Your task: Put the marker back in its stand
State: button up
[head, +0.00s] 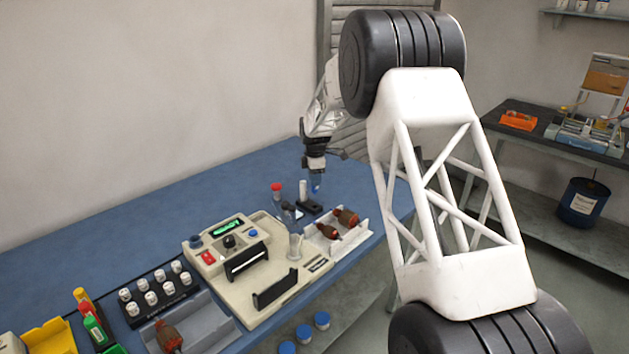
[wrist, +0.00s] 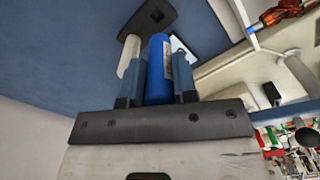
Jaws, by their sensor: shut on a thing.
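My gripper (head: 315,168) is shut on a blue marker (wrist: 158,72), which sits between its two blue fingers in the wrist view. In the head view, the marker's blue end (head: 316,187) shows just under the gripper, above the bench. The black stand (head: 311,208) lies on the blue bench below the gripper. In the wrist view the stand (wrist: 140,29) shows a square hole, beyond the marker's far end. A white cylinder (head: 303,188) stands upright at the stand, and shows left of the marker in the wrist view (wrist: 129,56).
A red-capped bottle (head: 276,190) stands left of the stand. A tray (head: 350,235) with red-brown armatures and a beige winding machine (head: 262,282) lie nearer. The blue bench top (head: 160,221) is clear behind the machine, toward the wall.

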aim_at(315, 188)
jog(key=shift+w, duration=0.2)
jog(key=shift+f, duration=0.25)
jog(key=shift+f, duration=2.2)
jog(key=shift+f, duration=1.05)
dwell(0.7)
jog(key=o, duration=1)
jog(key=shift+r, duration=0.1)
jog(key=shift+r, duration=3.8)
jog(key=shift+r, duration=0.1)
